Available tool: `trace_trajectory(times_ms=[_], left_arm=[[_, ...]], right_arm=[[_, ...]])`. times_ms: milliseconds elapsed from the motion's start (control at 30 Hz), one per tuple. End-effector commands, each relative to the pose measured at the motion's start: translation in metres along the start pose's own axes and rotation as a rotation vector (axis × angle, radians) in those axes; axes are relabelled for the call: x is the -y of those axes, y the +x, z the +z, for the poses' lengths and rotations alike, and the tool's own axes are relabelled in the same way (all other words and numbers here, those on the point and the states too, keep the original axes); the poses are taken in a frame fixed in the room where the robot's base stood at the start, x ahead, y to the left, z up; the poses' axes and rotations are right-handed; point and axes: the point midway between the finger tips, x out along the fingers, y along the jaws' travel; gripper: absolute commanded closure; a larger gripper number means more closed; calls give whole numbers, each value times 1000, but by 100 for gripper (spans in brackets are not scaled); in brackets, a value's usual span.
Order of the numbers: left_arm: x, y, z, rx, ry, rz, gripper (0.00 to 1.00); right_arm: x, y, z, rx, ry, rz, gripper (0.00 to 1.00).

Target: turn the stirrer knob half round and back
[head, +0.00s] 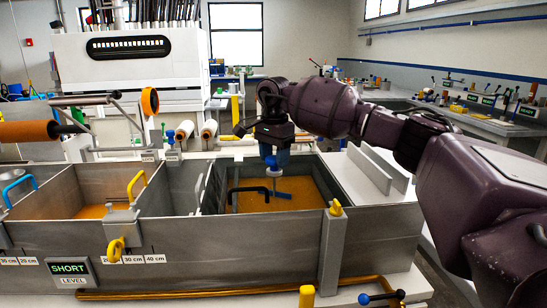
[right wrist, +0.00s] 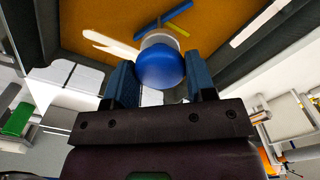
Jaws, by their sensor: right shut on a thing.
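The stirrer knob (head: 271,161) is a blue ball on a white collar, above the right-hand bath compartment. A blue paddle (head: 280,195) shows below it, over the orange resin. My right gripper (head: 273,152) reaches down from above and is shut on the knob. In the right wrist view the knob (right wrist: 160,66) sits between the two blue fingers, with the white collar and a blue and yellow crossbar (right wrist: 165,18) beyond it. The fingers partly hide the knob in the head view. My left gripper is not in view.
The steel bath (head: 185,231) has several compartments with orange resin. A black handle (head: 250,190) stands close left of the stirrer. A yellow-topped post (head: 335,208) rises at the front right wall. A yellow handle (head: 137,183) and a blue handle (head: 18,184) stand further left.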

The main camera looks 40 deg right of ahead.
Motion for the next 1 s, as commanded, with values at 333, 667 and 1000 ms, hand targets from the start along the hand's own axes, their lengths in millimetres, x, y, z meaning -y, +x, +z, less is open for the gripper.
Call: trace_trajectory(times_ms=[333, 667, 1000], left_arm=[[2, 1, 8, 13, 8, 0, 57], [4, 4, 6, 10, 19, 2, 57], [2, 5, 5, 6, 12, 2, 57]], right_arm=[[1, -1, 0, 1, -277, -4, 73], [0, -2, 0, -1, -420, -4, 73], [0, -3, 0, -2, -452, -5, 73]])
